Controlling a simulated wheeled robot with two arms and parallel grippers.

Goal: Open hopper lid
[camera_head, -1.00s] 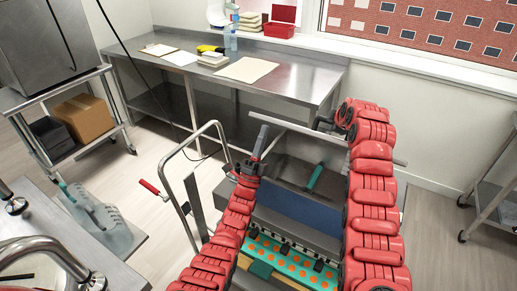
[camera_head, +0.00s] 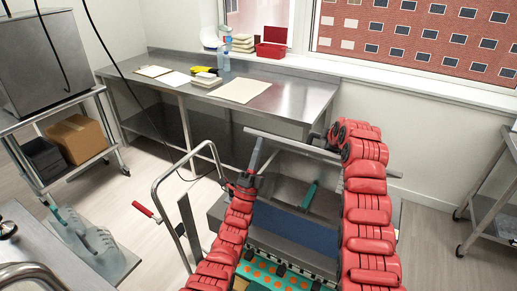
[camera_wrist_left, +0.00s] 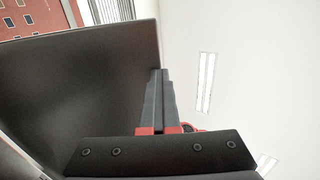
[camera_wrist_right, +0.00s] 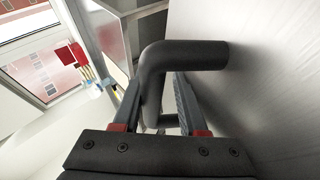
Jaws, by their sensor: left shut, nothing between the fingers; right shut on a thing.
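The hopper lid (camera_head: 287,143) stands raised and shows nearly edge-on as a grey bar in the head view. Its broad surface fills the right side of the right wrist view (camera_wrist_right: 270,90). My right gripper (camera_head: 325,127) is behind the lid's right part, shut on the black lid handle (camera_wrist_right: 185,56). My left gripper (camera_head: 260,150) is shut and empty near the lid's left part. In the left wrist view its closed fingers (camera_wrist_left: 160,95) are beside a dark panel; contact cannot be told. The open hopper (camera_head: 285,195) lies below, between my arms.
A teal-handled tool (camera_head: 310,195) is in the hopper. A curved metal rail (camera_head: 157,195) with a red grip stands left of it. A steel table (camera_head: 295,100) stands behind, a cart (camera_head: 62,112) at left and a steel stand (camera_head: 490,205) at right.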

